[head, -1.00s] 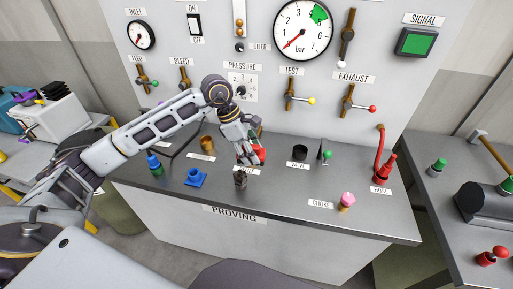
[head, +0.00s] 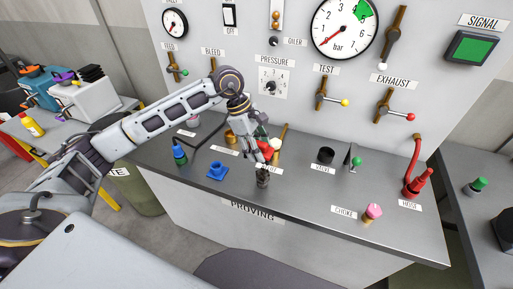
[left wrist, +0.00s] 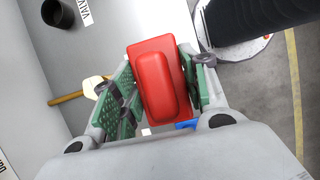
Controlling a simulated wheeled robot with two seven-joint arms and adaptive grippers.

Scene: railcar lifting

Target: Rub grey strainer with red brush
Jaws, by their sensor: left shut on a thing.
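The red brush (head: 269,150) is between the fingers of my left gripper (head: 262,151), which is shut on it. The left wrist view shows the red brush's body (left wrist: 160,82) between the two green finger pads. The grey strainer (head: 263,178) is small and dark and stands upright on the bench near its front edge. The brush is just above and behind the strainer in the head view; I cannot tell whether they touch. The strainer is hidden in the left wrist view. My right gripper is not in view.
A mallet lies behind my gripper. The panel with valves rises behind.

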